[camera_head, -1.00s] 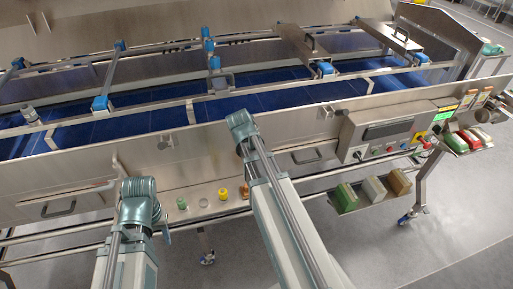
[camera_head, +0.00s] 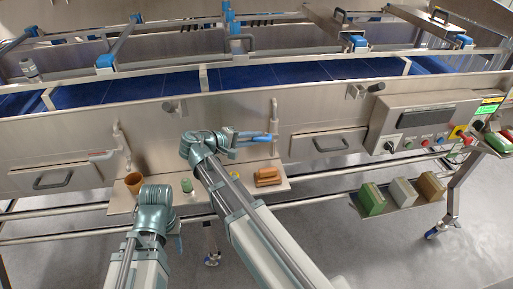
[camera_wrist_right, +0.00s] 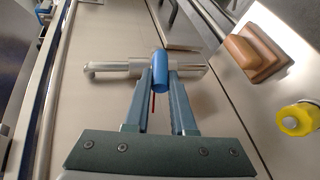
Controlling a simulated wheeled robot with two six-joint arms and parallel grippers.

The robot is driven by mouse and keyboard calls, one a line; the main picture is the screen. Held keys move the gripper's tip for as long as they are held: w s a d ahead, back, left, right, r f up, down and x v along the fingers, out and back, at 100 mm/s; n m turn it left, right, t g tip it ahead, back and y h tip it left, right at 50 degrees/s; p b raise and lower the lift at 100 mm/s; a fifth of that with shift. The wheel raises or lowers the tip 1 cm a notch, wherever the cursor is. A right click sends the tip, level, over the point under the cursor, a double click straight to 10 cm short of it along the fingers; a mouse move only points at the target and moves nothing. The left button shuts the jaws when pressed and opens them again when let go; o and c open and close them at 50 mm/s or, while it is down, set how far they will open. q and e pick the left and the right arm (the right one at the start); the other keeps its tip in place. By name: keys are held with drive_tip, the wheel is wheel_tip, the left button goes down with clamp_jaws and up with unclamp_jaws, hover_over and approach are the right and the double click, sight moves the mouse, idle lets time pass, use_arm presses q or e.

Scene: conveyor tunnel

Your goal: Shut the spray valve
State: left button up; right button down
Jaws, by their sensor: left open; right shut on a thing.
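The spray valve's blue lever (camera_head: 262,136) sticks out to the left from a short upright metal pipe (camera_head: 275,112) on the steel side panel, roughly crosswise to the pipe. My right gripper (camera_head: 240,139) is at this lever. In the right wrist view the fingers (camera_wrist_right: 161,92) are shut around the blue lever (camera_wrist_right: 160,67), seen nearly end-on, with the silver pipe (camera_wrist_right: 105,69) behind it. My left gripper (camera_head: 176,243) is low at the left, apart from the valve and mostly hidden behind my left arm.
A shelf (camera_head: 120,203) below carries a brown cup (camera_head: 133,183), a small green item (camera_head: 187,185) and a tan block (camera_head: 268,177). A second pipe (camera_head: 119,143) stands at the left. The control box (camera_head: 420,123) and a rack of coloured blocks (camera_head: 403,191) are at the right.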

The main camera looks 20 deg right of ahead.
drive_tip(key=shift+a+f+n+h+b, duration=0.1)
drive_tip(key=shift+f+n+h+b, duration=0.15)
drive_tip(key=shift+f+h+b, duration=1.05)
drive_tip(key=shift+a+f+n+h+b, duration=0.1)
drive_tip(key=shift+n+h+b, duration=0.2)
drive_tip(key=shift+b, duration=2.05)
drive_tip(key=c, duration=0.8)
unclamp_jaws()
drive_tip(key=shift+o, duration=0.2)
